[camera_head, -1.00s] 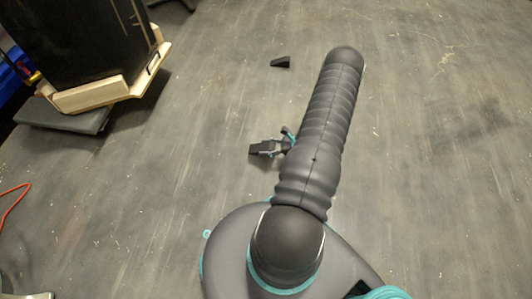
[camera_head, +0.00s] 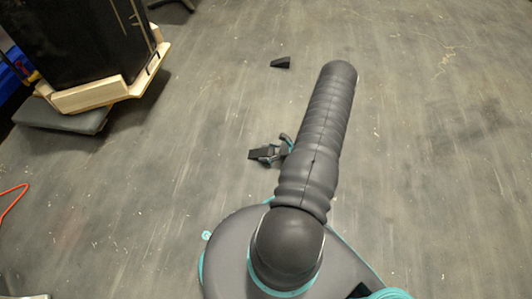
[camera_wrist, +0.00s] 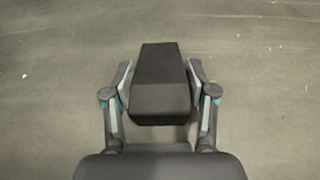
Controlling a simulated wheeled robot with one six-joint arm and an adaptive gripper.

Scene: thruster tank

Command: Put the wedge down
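A black wedge (camera_wrist: 160,84) sits between the two fingers of my gripper (camera_wrist: 160,88) in the wrist view, with a finger against each side. In the head view the held wedge (camera_head: 262,154) shows at the tip of my gripper (camera_head: 270,152), left of my arm. The floor lies below it; I cannot tell whether the wedge touches it. Another small black wedge (camera_head: 281,62) lies on the floor farther off, apart from my gripper. Part of my gripper is hidden behind my arm in the head view.
A tall black box on a pale wooden base (camera_head: 92,95) stands at the upper left, on a dark grey slab (camera_head: 62,115). An orange-red cable (camera_head: 12,200) lies at the left edge. The grey floor (camera_head: 440,180) is clear around my gripper and to the right.

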